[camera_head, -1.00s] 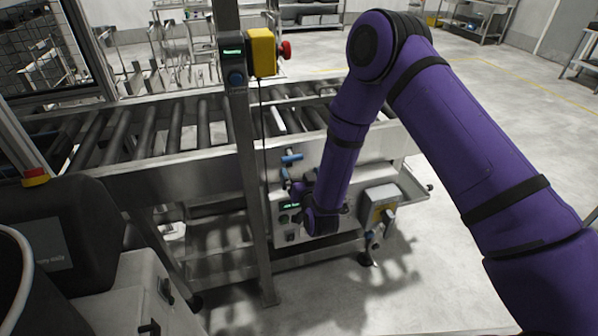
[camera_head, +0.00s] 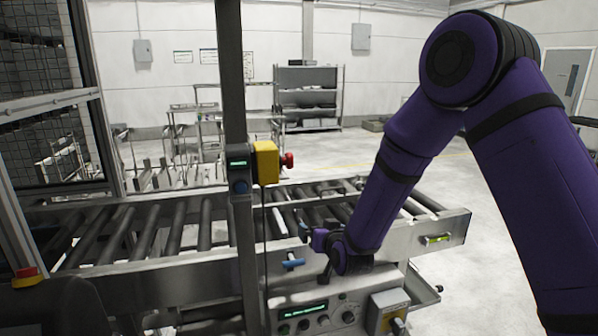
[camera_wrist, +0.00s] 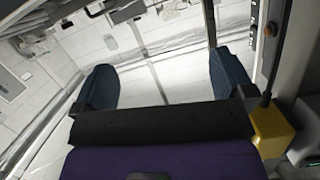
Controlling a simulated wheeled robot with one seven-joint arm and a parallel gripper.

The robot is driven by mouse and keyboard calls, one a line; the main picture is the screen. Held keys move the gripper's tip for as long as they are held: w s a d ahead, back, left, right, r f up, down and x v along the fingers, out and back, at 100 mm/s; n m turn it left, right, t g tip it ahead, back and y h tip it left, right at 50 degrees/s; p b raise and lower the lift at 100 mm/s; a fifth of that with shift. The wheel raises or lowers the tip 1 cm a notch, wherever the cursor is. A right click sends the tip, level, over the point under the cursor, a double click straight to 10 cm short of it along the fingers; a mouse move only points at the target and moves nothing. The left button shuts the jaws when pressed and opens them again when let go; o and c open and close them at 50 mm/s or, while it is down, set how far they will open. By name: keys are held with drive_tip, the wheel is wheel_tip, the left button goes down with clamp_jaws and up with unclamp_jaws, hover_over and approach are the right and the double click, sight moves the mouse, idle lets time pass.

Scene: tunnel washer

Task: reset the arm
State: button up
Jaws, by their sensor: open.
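My purple arm reaches in from the right in the head view. My gripper (camera_head: 308,236) is at the front edge of the roller conveyor (camera_head: 180,222), above a control panel (camera_head: 305,312) with a green-lit display and several knobs. The gripper is small and partly hidden by its own wrist there. In the wrist view my gripper (camera_wrist: 163,82) shows two dark blue-grey fingers spread wide apart, with nothing between them.
A metal post (camera_head: 237,120) stands left of my arm and carries a yellow box (camera_head: 265,162) with a red button. The yellow box also shows in the wrist view (camera_wrist: 270,130), at the right. A blue handle (camera_head: 292,260) is close below my gripper. Open floor lies right of the conveyor.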

drive_tip(key=s+d+r+g+h, duration=0.1)
drive_tip(key=s+d+r+g, duration=0.1)
drive_tip(key=s+d+r, duration=0.6)
drive_tip(key=s+d+r+g+h, duration=0.1)
drive_tip(key=s+d+r+g, duration=0.3)
drive_tip(key=r, duration=0.6)
drive_tip(key=s+d+r+g+h, duration=0.1)
drive_tip(key=s+d, duration=0.3)
drive_tip(key=s, duration=0.5)
drive_tip(key=s+d+r+m+g, duration=0.1)
drive_tip(key=s+d+r, duration=0.2)
drive_tip(key=s, duration=0.6)
drive_tip(key=s+d+r+g+h, duration=0.1)
drive_tip(key=s+d+r, duration=0.1)
drive_tip(key=s+d, duration=0.3)
drive_tip(key=s, duration=0.4)
drive_tip(key=shift+s+d+m+h, duration=0.25)
drive_tip(key=shift+m+h, duration=0.05)
drive_tip(key=shift+m, duration=0.1)
